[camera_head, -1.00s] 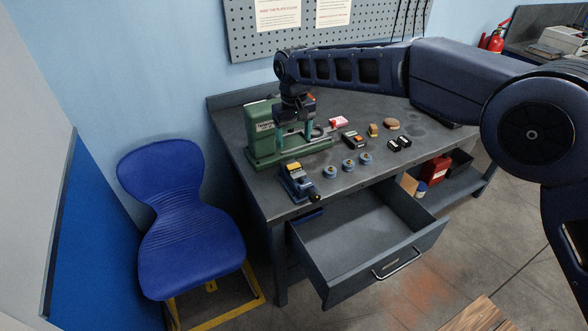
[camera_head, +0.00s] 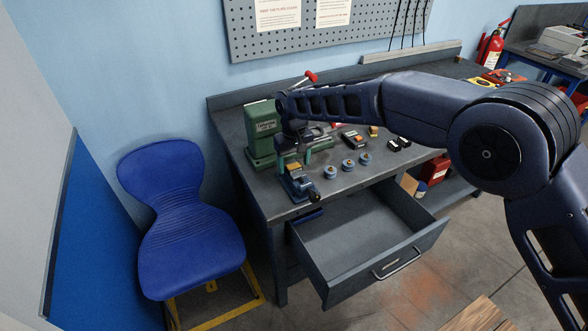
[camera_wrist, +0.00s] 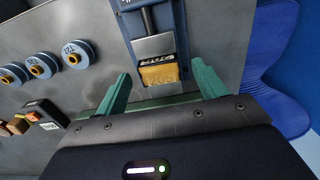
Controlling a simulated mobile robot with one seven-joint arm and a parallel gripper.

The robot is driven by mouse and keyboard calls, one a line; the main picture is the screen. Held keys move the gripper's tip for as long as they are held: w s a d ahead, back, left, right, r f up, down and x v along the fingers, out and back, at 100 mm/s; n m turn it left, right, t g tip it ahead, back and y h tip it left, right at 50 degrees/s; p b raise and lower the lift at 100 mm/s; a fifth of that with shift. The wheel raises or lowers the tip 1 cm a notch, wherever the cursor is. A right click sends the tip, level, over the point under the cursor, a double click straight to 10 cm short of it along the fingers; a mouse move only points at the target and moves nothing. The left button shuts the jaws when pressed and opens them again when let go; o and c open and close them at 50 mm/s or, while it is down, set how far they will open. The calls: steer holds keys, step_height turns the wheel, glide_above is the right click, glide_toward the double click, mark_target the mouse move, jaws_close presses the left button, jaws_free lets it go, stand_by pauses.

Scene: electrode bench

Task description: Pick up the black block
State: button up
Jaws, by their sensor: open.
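Small black blocks with pale markings (camera_head: 398,144) lie on the bench right of the blue-ringed discs in the head view. I cannot tell whether they are one piece or two. My gripper (camera_wrist: 161,82) is open and empty, well to their left. Its two green fingers point at a blue vise (camera_wrist: 154,20), which holds a brass-coloured block (camera_wrist: 158,75) with a dark marked strip at its edge. The vise (camera_head: 298,188) stands at the bench's front left in the head view. My wrist partly hides the area behind it.
A green press (camera_head: 262,130) stands behind my gripper. Several blue-ringed discs (camera_head: 348,165) sit right of the vise, with a dark box with an orange part (camera_head: 354,139) behind them. An open drawer (camera_head: 357,232) juts out below. A blue chair (camera_head: 187,215) is at left.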

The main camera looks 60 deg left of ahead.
steer(key=shift+f, duration=0.25)
steer(key=c, duration=1.3)
steer(key=shift+o, duration=0.2)
steer(key=shift+r, duration=0.15)
